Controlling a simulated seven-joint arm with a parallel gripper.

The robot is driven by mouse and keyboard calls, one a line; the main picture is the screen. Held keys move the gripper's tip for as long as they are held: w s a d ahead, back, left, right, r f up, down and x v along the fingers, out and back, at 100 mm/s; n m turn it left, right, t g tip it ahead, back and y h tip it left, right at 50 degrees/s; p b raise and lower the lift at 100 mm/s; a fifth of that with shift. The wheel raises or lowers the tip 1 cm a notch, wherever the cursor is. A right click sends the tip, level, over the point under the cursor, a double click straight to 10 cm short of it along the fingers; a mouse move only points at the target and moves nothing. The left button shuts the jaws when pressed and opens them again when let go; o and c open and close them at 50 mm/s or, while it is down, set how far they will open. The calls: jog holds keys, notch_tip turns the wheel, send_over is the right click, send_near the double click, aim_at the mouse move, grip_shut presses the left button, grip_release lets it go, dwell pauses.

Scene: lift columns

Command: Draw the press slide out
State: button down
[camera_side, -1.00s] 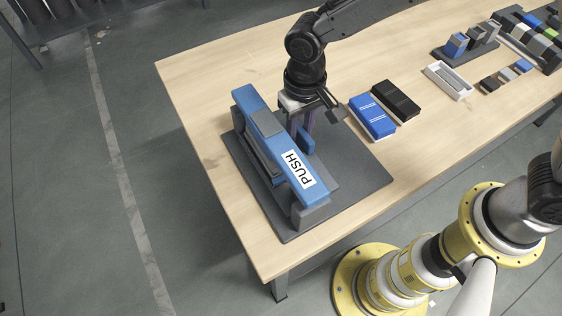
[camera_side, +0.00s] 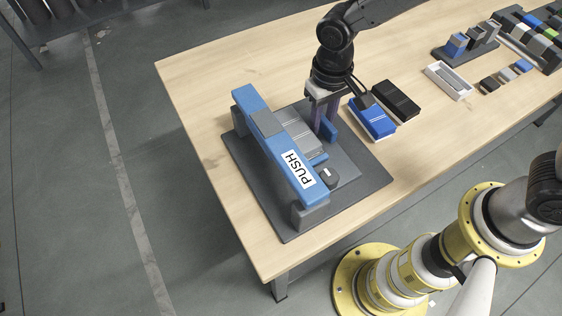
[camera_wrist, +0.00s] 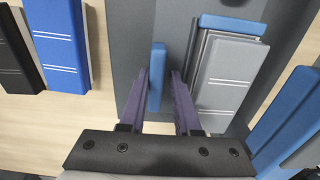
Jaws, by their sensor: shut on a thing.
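The press has a blue beam (camera_side: 262,112) with a PUSH label, standing on a dark grey base plate (camera_side: 352,200). The grey press slide (camera_side: 300,138) sticks out from under the beam on its right side; its ridged top also shows in the wrist view (camera_wrist: 222,75). The slide's upright blue handle (camera_side: 329,131) stands between my fingers in the wrist view (camera_wrist: 157,75). My gripper (camera_side: 322,128) is upright and shut on this handle, right of the beam. The fingers partly hide the handle and the slide's far end.
A blue case (camera_side: 372,120) and a black case (camera_side: 397,100) lie close to the right of my gripper. A white tray (camera_side: 447,80) and several small blocks lie farther right. A small black block (camera_side: 328,177) sits on the base plate beside the beam.

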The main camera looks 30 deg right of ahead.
aim_at(342, 125)
jog(key=shift+s+d+f, duration=0.1)
jog(key=shift+d+f, duration=0.1)
jog(key=shift+d, duration=0.75)
jog(key=shift+d+f, duration=0.15)
jog(key=shift+d, duration=0.75)
jog(key=shift+s+d+f, duration=0.1)
jog(key=shift+d+f, duration=0.1)
jog(key=shift+d, duration=0.75)
jog(key=c, duration=0.9)
grip_release()
jog(key=shift+w+a+r, duration=0.1)
jog(key=shift+r, duration=1)
jog(key=shift+w+a+r, duration=0.1)
jog(key=shift+r, duration=2.55)
jog(key=shift+d, duration=0.1)
